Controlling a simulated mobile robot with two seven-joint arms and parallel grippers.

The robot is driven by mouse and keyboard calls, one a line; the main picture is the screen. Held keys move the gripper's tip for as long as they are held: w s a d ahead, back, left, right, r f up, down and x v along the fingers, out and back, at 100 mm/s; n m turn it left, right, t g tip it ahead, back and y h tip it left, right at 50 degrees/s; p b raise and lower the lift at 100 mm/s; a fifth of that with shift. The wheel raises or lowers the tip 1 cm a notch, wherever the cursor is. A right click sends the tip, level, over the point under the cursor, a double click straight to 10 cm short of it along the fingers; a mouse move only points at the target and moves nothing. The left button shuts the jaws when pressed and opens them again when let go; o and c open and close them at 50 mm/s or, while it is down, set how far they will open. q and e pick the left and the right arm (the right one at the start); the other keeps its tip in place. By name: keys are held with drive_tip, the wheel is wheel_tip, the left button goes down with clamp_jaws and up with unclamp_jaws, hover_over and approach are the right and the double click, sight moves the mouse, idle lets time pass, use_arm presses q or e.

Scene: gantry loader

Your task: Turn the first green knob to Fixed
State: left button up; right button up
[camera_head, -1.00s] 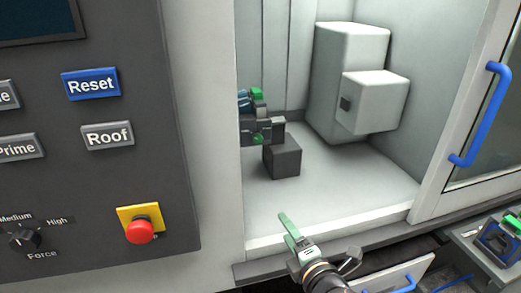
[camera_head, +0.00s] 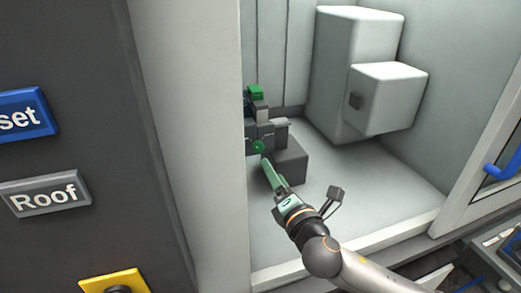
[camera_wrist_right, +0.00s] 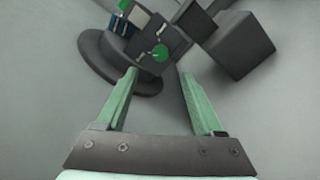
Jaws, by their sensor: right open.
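A round green knob (camera_head: 258,146) sits on the dark fixture (camera_head: 262,128) inside the machine's open bay. In the right wrist view the same knob (camera_wrist_right: 160,53) lies ahead of and between my fingers, with a small light mark beside it. A second green part (camera_head: 255,91) shows higher on the fixture; a green piece (camera_wrist_right: 124,5) is at the top edge of the wrist view. My right gripper (camera_head: 266,163) reaches into the bay just below the knob. Its two green fingers (camera_wrist_right: 158,75) are apart with nothing gripped. My left gripper is not seen.
A dark block (camera_head: 290,162) stands right of the knob, close to my right gripper. A large pale housing (camera_head: 355,70) fills the back. The control panel with the Roof button (camera_head: 45,195) and the pale bay wall (camera_head: 205,130) bound the left. The bay floor at right is clear.

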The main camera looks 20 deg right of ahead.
sight(260, 149)
drive_tip(key=w, duration=0.9)
drive_tip(key=shift+w+a, duration=0.2)
drive_tip(key=shift+w, duration=0.1)
clamp_jaws()
